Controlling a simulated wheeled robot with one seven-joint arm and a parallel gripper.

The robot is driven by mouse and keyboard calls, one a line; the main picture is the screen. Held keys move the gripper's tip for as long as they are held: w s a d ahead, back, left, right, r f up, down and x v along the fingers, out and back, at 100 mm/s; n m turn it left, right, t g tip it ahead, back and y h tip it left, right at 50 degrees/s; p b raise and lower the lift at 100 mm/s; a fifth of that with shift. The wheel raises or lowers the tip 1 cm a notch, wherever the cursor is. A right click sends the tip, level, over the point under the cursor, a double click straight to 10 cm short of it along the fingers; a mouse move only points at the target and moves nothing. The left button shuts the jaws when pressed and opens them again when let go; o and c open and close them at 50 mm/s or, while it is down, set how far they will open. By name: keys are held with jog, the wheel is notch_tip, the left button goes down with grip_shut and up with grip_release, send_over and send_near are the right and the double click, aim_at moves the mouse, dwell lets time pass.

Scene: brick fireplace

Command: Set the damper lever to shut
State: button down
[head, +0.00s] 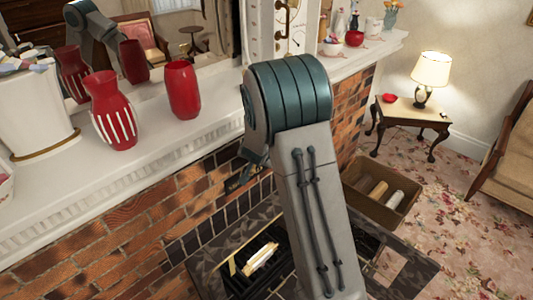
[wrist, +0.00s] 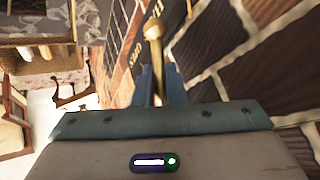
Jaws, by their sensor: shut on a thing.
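The brass damper lever (wrist: 154,32) with a round knob shows in the wrist view, at the upper middle, in front of the brick wall. My gripper (wrist: 158,82) is shut on the lever's shaft, with the knob sticking out beyond the fingers. A dark plate (wrist: 148,38) with pale letters lies behind the lever; the lever and the frame edge hide part of the lettering, so I cannot tell the lever's exact setting. In the head view my arm hides most of the area around the lever.
In the head view, the white mantel (head: 165,140) runs above the brick front and carries red vases (head: 112,110). The fireplace opening holds a dark grate (head: 262,268) with logs. A box of logs (head: 382,190) and a lamp table (head: 410,112) stand to the right.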

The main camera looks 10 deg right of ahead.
jog(key=shift+s+f, duration=0.25)
jog(key=shift+f, duration=0.05)
jog(key=c, duration=1.5)
grip_release()
jog(key=shift+d, duration=0.1)
jog(key=shift+c, duration=0.2)
jog(key=shift+o, duration=0.2)
jog(key=shift+r, duration=0.15)
jog(key=shift+r, duration=0.1)
jog(key=s+a+r, duration=0.1)
jog(key=s+r, duration=0.1)
jog(key=s, duration=0.5)
jog(key=s+a+r+p, duration=0.1)
jog(key=s, duration=0.7)
jog(key=shift+a+r, duration=0.2)
jog(key=shift+r, duration=0.2)
jog(key=shift+s+a+r, duration=0.1)
jog(key=shift+s+a, duration=0.1)
